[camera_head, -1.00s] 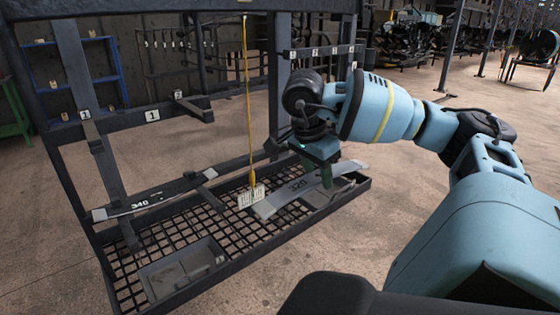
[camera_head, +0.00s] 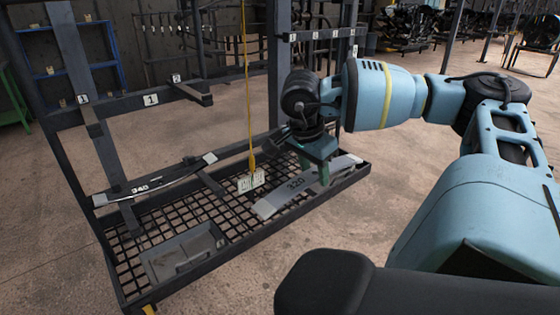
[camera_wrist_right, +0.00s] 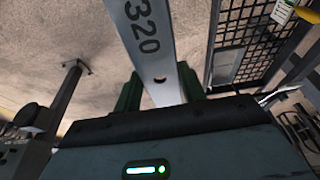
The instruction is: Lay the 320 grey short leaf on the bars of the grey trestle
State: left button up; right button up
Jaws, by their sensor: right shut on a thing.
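The grey leaf marked 320 (camera_head: 290,187) is in my right gripper (camera_head: 314,180), held between its green fingers. In the right wrist view the leaf (camera_wrist_right: 148,40) runs up and away between the fingers (camera_wrist_right: 160,92), its number and a small hole showing. In the head view it overlaps the right end of the rack's mesh shelf. In the wrist view it has floor behind it, with the mesh to its right, so it appears to be raised, by how much I cannot tell. I cannot make out a grey trestle for certain. My left gripper does not show.
A leaf marked 340 (camera_head: 150,184) lies across the rack's (camera_head: 140,103) lower arms. A grey tray (camera_head: 182,254) sits on the mesh shelf (camera_head: 225,212). Open floor lies right of the rack.

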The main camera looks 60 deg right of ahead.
aim_at(305, 179)
jog(key=shift+n, duration=0.5)
jog(key=shift+w+a+f, duration=0.15)
jog(key=shift+a+f, duration=0.45)
jog(key=shift+f, duration=0.25)
jog(key=shift+w+a+f, duration=0.1)
jog(key=shift+a+f, duration=0.45)
jog(key=shift+f, duration=0.3)
jog(key=w+a+f+n+t, duration=0.15)
jog(key=a+f+n, duration=0.25)
jog(key=a, duration=0.5)
jog(key=w+a+f+n+t, duration=0.1)
jog(key=w+a+f+n, duration=0.25)
jog(key=a, duration=0.45)
jog(key=s+a+n+t+y, duration=0.1)
jog(key=a+n, duration=1.2)
jog(key=a, duration=1.3)
jog(key=shift+s+a+r+y, duration=0.3)
jog(key=shift+s+a+y, duration=0.1)
jog(key=shift+s+y, duration=0.55)
jog(key=shift+t, duration=0.25)
